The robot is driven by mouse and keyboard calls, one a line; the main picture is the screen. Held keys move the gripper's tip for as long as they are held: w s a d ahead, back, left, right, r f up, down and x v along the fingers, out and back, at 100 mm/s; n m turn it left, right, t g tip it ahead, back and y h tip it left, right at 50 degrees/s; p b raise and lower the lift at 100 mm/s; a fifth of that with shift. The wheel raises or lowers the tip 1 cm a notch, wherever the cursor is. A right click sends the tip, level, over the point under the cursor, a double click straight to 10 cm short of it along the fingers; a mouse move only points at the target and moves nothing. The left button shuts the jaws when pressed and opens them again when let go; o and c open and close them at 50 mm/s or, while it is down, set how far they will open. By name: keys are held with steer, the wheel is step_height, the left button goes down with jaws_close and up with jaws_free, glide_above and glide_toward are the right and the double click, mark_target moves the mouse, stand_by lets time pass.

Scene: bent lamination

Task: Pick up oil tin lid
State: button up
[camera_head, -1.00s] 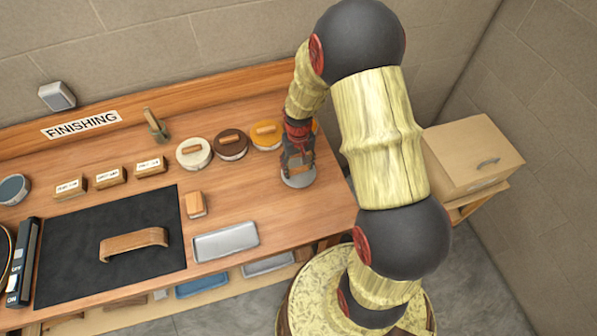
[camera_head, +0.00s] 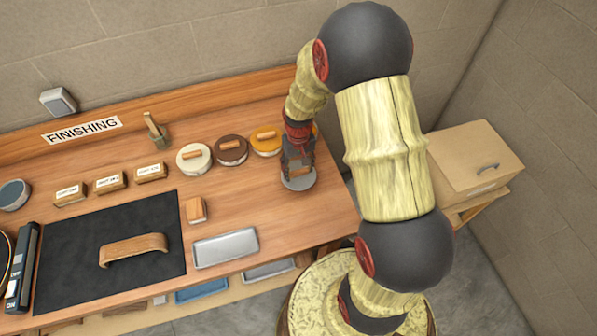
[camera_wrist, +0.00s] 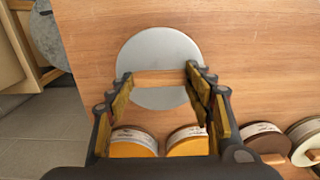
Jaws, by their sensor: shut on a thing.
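The oil tin lid (camera_head: 299,184) appears as a round, pale grey disc with a wooden bar handle, near the right end of the bench. In the wrist view the lid (camera_wrist: 160,52) lies ahead of the fingers, its handle (camera_wrist: 160,78) running across between them. My gripper (camera_head: 298,165) points down over the lid. In the wrist view the fingers (camera_wrist: 160,80) are shut on the two ends of the handle. I cannot tell whether the lid touches the bench or is slightly raised.
A white tin (camera_head: 194,158), a brown tin (camera_head: 231,152) and an orange tin (camera_head: 265,143) stand in a row; a second orange one (camera_wrist: 187,142) is beside my gripper. A grey tray (camera_head: 225,248), wooden block (camera_head: 196,209) and black mat (camera_head: 80,280) lie left on the bench (camera_head: 250,205).

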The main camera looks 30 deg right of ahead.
steer(key=s+d+r+p, duration=0.3)
steer(key=s+r, duration=0.8)
steer(key=s, duration=0.3)
steer(key=w+d+f+p, duration=0.1)
steer(key=w+d+p, duration=0.3)
steer(key=w, duration=1.1)
steer(key=w+d+f+p, duration=0.1)
steer(key=w+d+p, duration=0.3)
steer(key=w, duration=1.1)
steer(key=shift+w+a+f+b, duration=0.1)
steer(key=shift+f+b, duration=0.8)
steer(key=shift+f, duration=0.75)
steer(key=shift+a+f+b, duration=0.1)
steer(key=shift+f+b, duration=0.8)
steer(key=shift+f, duration=0.7)
steer(key=shift+f+b, duration=0.15)
steer(key=shift+b, duration=0.45)
